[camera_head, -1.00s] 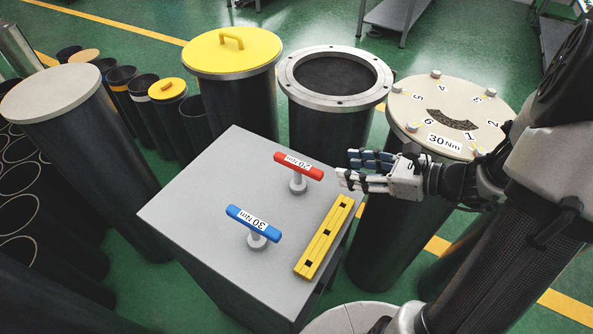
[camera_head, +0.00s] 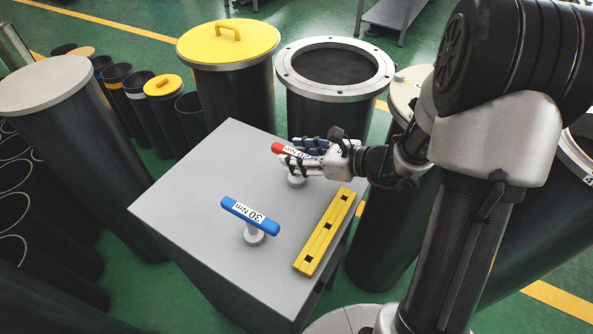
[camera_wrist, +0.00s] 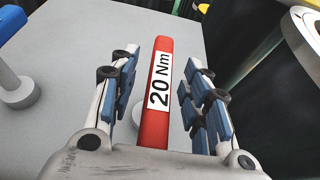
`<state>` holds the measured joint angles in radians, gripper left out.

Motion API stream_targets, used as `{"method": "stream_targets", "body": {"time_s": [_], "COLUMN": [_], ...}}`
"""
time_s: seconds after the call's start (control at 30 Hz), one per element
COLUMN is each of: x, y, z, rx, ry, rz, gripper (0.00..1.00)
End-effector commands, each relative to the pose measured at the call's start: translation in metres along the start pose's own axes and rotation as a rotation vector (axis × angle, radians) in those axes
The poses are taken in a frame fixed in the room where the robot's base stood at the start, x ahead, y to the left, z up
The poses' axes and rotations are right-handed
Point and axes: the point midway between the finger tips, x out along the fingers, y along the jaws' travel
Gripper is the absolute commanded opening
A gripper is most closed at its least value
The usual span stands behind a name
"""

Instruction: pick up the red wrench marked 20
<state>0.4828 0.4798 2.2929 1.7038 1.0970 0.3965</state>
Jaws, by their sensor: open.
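The red wrench marked 20 Nm (camera_wrist: 163,58) stands on its round base on the grey table (camera_head: 185,190). In the wrist view its bar lies between the two blue-padded fingers of my gripper (camera_wrist: 160,88), with a gap on each side. My gripper is open and touches neither side of the bar there. In the head view my gripper (camera_head: 303,154) covers most of the red wrench (camera_head: 280,149), and only its left end and part of its label show.
A blue wrench marked 30 Nm (camera_head: 240,211) stands to the left and nearer on the table. A yellow slotted bar (camera_head: 325,232) lies along the right edge. An open flanged cylinder (camera_head: 287,75) and a yellow-lidded cylinder (camera_head: 203,45) stand behind the table.

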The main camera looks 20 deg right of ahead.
Motion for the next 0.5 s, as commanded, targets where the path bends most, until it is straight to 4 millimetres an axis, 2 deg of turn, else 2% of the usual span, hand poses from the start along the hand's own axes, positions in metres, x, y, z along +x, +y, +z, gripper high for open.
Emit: {"method": "stream_targets", "body": {"time_s": [0.1, 0.3, 0.5], "x": [0.0065, 0.0062, 0.0061], "y": [0.0001, -0.0001, -0.0001], "z": [0.0000, 0.0006, 0.0006], "rx": [0.001, 0.001, 0.001], "ry": [0.000, 0.000, 0.000], "rz": [0.000, -0.001, -0.001], "gripper": [0.43, 0.43, 0.30]}}
